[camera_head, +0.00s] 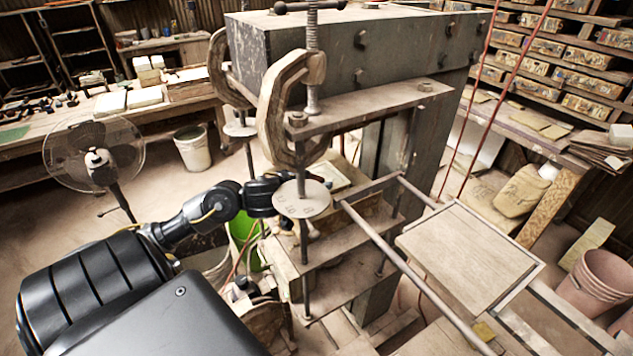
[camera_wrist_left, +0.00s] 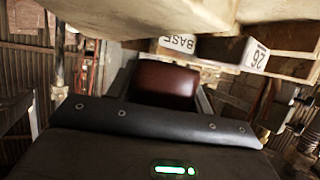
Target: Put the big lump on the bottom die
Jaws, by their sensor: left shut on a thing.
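My left arm reaches into the press from the left in the head view, with the left gripper (camera_head: 266,195) beside the press's round numbered disc (camera_head: 301,198). The disc and frame hide the fingertips there. In the left wrist view, the left gripper (camera_wrist_left: 164,92) is shut on a smooth, dark red-brown lump (camera_wrist_left: 166,80), which sits between its two fingers. A pale block marked BASE (camera_wrist_left: 177,44) shows just beyond the lump; whether they touch is unclear. I cannot clearly make out the bottom die. My right gripper is not in view.
The press's heavy grey beam (camera_head: 350,45) and C-shaped arms (camera_head: 285,100) stand over the work area. A block marked 26 (camera_wrist_left: 257,56) is beyond the gripper. A framed board (camera_head: 468,253) on rails extends right. A fan (camera_head: 93,155) and white bucket (camera_head: 193,148) stand left.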

